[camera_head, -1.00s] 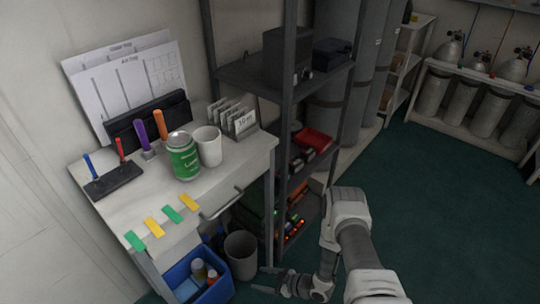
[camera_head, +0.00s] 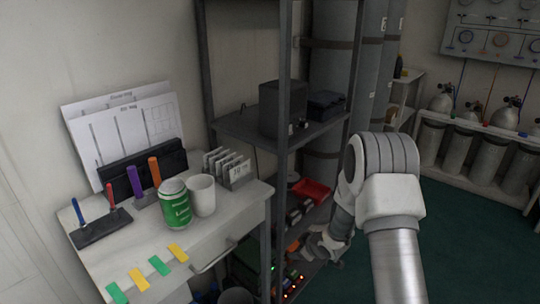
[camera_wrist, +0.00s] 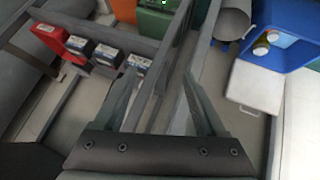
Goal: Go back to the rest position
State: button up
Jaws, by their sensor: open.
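My gripper (camera_wrist: 165,85) is open in the wrist view, its two fingers spread with nothing held between them. In the head view my gripper (camera_head: 318,245) shows small and dark in front of the lower shelves of the dark rack. My arm reaches up and forward at the right of the head view. The gripper is apart from the desk and the things on it.
A dark shelf rack (camera_head: 282,150) stands close beside my gripper. The white desk (camera_head: 130,255) carries a green can (camera_head: 175,205), a white mug (camera_head: 201,195) and pens. A blue bin (camera_wrist: 285,75) shows in the wrist view. Green floor (camera_head: 450,245) is free at right.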

jog(key=s+d+r+m+h+b, duration=0.1)
jog(key=s+d+r+m, duration=0.15)
jog(key=r, duration=0.55)
jog(key=s+d+r+m+h+b, duration=0.1)
jog(key=s+d+r+h, duration=0.1)
jog(key=s+r, duration=0.35)
jog(key=s+d+r+m+h+b, duration=0.1)
jog(key=s+d+r+m, duration=0.15)
jog(key=r, duration=0.65)
jog(key=s+a+r+m+g+b, duration=0.1)
jog(key=s+r+m+b, duration=0.15)
jog(key=s, duration=0.95)
jog(key=s+a+r+m+g+b, duration=0.1)
jog(key=s+r+m, duration=0.15)
jog(key=s, duration=0.95)
notch_tip(320, 180, up, 24)
jog(key=p, duration=2.4)
jog(key=shift+s+a+r+n+y+p, duration=0.25)
jog(key=shift+s+n+y+p, duration=0.05)
jog(key=shift+s+n, duration=0.1)
